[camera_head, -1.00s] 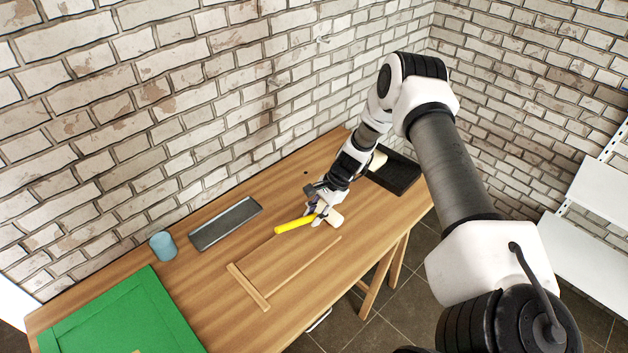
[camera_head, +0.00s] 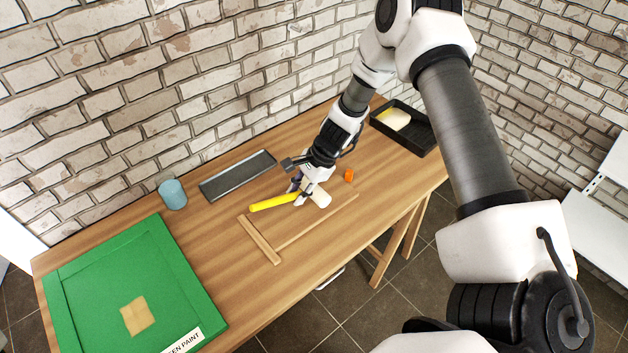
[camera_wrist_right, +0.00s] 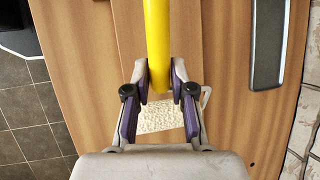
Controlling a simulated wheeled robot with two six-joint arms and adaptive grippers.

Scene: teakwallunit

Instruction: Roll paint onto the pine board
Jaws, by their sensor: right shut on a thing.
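My right gripper (camera_head: 298,190) is shut on the yellow handle of a paint roller (camera_head: 275,202). The roller's pale, textured sleeve (camera_head: 321,197) is on the other side of the gripper and shows no green. In the right wrist view the handle (camera_wrist_right: 157,40) runs up between the fingers, with the sleeve (camera_wrist_right: 160,118) below them. The roller is over the wood-coloured area beside two wooden strips (camera_head: 259,240). The pine board blends with the table there, and I cannot tell its outline or whether the sleeve touches it. My left gripper is out of view.
A large green tray (camera_head: 190,262) labelled as green paint, with a tan patch inside, lies at the left. A blue cup (camera_head: 173,194) and a grey tray (camera_head: 238,176) stand behind. A black tray (camera_head: 425,140) and a small orange object (camera_head: 349,175) are at the right.

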